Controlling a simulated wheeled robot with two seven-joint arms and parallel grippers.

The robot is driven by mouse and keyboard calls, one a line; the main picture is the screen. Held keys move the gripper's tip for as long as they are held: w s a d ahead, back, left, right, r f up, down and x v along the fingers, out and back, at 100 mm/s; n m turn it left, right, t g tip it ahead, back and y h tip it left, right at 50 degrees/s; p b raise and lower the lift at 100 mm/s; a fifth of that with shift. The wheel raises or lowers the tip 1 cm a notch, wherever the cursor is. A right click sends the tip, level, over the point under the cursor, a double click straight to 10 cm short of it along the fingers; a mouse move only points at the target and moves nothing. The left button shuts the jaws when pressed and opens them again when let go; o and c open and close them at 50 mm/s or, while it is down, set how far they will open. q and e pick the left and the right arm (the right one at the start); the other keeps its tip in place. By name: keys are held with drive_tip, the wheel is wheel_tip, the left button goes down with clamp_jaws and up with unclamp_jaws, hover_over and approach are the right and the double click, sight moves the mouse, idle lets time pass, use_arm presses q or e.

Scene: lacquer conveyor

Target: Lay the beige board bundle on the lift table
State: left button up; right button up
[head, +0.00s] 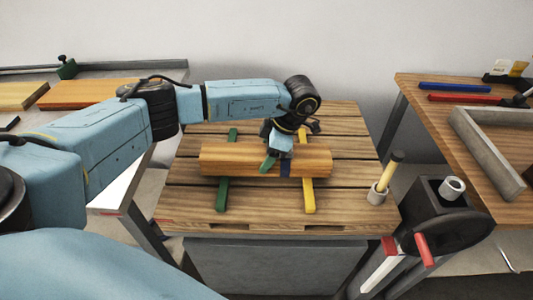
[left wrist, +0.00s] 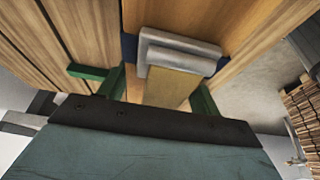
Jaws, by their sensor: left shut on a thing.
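The beige board bundle (head: 225,158) is a long orange-tan block with a dark blue strap (head: 285,169) around its middle. It lies crosswise over a green strip (head: 222,195) and a yellow strip (head: 308,195) on the slatted wooden top of the lift table (head: 180,204). Whether it rests fully on the strips I cannot tell. My left gripper (head: 278,160) comes down from above and is shut on the bundle near the strap. In the left wrist view the bundle (left wrist: 190,18) fills the top middle, with a grey metal piece at its strap. My right gripper is not in view.
The right bench holds a grey frame (head: 482,155) and blue and red bars. Boards (head: 85,94) lie on the left bench.

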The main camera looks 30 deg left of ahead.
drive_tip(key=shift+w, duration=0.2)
use_arm(q)
drive_tip(key=o, duration=1.7)
drive_tip(key=shift+f, duration=0.1)
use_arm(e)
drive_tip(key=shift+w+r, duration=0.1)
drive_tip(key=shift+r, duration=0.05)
use_arm(q)
drive_tip(key=shift+o, duration=0.2)
drive_tip(key=shift+r, duration=0.2)
drive_tip(key=p+v, duration=0.1)
drive_tip(key=v, duration=1.1)
drive_tip(key=shift+a+p, duration=0.1)
drive_tip(key=shift+p, duration=0.2)
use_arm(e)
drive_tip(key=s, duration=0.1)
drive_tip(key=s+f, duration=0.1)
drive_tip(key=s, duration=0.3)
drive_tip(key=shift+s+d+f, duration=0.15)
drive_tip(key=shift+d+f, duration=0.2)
